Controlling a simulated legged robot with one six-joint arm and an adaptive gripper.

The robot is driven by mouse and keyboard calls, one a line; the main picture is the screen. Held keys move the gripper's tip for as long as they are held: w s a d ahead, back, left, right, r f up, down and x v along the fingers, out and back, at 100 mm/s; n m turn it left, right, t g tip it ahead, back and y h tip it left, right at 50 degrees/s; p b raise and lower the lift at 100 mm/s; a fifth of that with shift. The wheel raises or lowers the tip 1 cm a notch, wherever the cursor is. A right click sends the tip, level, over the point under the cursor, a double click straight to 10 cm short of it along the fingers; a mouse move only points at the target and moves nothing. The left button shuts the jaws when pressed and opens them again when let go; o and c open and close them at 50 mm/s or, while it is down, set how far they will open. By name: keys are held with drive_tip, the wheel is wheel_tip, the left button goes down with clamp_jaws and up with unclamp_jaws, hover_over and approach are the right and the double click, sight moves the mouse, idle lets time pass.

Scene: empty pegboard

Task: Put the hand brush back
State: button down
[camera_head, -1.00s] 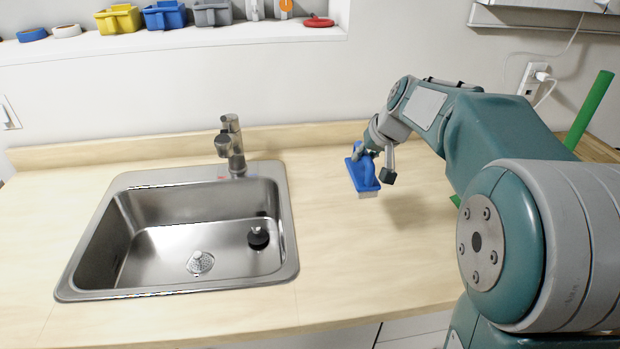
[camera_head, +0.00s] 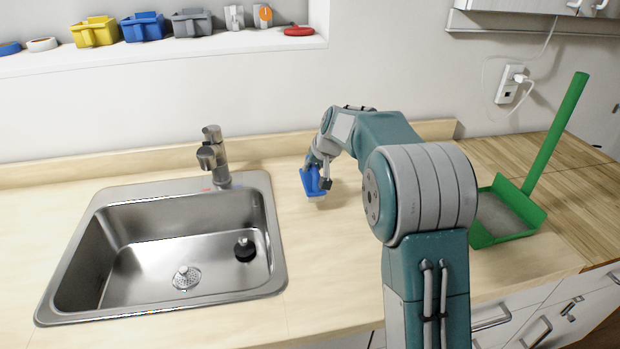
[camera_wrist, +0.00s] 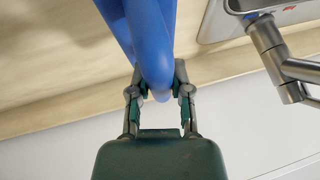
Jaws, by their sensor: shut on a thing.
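The blue hand brush (camera_head: 311,184) is at my gripper (camera_head: 322,172), just right of the sink in the head view. In the wrist view my gripper (camera_wrist: 160,92) is shut on the blue handle of the brush (camera_wrist: 150,40), with a finger on each side. The brush appears at or just above the light wooden counter; I cannot tell if it touches. A green dustpan (camera_head: 510,212) with a tall upright handle stands on the counter to the right of my arm.
A steel sink (camera_head: 62,268) with a faucet (camera_head: 213,158) lies left of the brush. A black stopper (camera_head: 244,249) sits in the basin. The wall ledge (camera_head: 180,52) holds yellow, blue and grey bins, tape rolls and small items. The counter around the brush is clear.

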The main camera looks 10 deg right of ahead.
sight(311, 178)
drive_tip(key=shift+w+f, duration=0.2)
drive_tip(key=shift+f, duration=0.1)
wheel_tip(311, 178, down, 3)
drive_tip(key=shift+w+d+r, duration=0.1)
drive_tip(key=shift+w+r, duration=0.05)
drive_tip(key=shift+r, duration=0.05)
drive_tip(key=shift+f, duration=0.45)
drive_tip(key=shift+a, duration=0.25)
drive_tip(key=c, duration=0.6)
unclamp_jaws()
drive_tip(key=shift+o, duration=0.2)
drive_tip(key=shift+d, duration=0.1)
drive_tip(key=v, duration=1.2)
